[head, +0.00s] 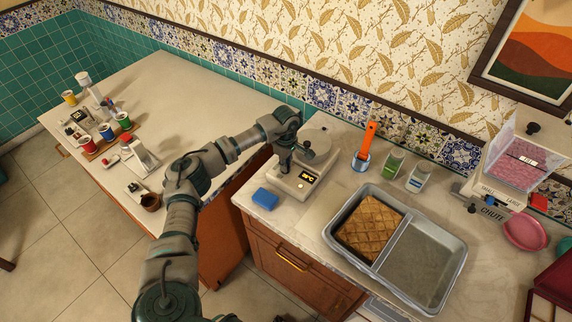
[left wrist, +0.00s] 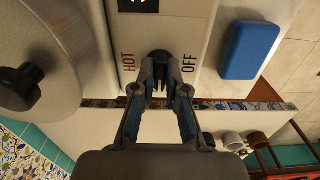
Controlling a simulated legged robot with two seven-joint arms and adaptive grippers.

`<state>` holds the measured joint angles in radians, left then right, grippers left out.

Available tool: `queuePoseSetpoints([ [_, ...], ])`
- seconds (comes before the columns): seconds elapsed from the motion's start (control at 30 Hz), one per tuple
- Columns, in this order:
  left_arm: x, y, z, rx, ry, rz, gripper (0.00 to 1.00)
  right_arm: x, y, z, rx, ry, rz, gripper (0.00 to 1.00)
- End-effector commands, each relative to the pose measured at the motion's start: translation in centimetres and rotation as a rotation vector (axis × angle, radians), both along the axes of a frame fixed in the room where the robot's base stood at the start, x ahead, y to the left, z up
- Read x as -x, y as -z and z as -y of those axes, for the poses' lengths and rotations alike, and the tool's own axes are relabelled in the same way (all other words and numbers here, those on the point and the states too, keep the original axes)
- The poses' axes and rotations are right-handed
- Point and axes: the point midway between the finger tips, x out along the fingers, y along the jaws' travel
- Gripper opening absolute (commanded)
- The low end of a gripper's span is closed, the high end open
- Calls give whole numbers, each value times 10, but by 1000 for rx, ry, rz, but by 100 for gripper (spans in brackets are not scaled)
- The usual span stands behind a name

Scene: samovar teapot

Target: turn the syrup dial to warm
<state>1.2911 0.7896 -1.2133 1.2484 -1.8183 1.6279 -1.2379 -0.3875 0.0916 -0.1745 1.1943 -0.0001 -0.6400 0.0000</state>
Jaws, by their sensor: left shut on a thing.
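The syrup warmer (head: 290,188) is a pale box on the counter with a round metal pot (head: 318,142), a small lit display (head: 308,177) and a glowing button (head: 301,185). My left gripper (head: 284,168) reaches down at its left side. In the left wrist view, my left gripper (left wrist: 160,82) is shut on the dark syrup dial (left wrist: 159,60). My right gripper is out of view.
A blue block (head: 265,198) lies just in front of the warmer. To the right are an orange-handled tool (head: 366,142) in a holder, two small jars and a metal tray (head: 453,262) holding a waffle. A gap separates this counter from the left counter (head: 190,95).

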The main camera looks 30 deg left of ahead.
Motion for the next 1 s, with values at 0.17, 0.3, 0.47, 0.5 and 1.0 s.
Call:
queuePoseSetpoints([
  [0.17, -2, -4, -2, -1, -5, 11, 38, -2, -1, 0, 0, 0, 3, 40],
  [0.3, -2, -3, -1, 0, -4, 7, 38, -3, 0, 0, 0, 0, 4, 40],
  [0.47, -1, -4, -1, -1, -3, 6, 38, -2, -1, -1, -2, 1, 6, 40],
  [0.5, -1, -6, 0, 0, -3, 7, 38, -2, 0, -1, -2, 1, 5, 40],
  [1.0, -3, -101, -2, 1, -3, 8, 38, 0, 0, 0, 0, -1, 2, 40],
])
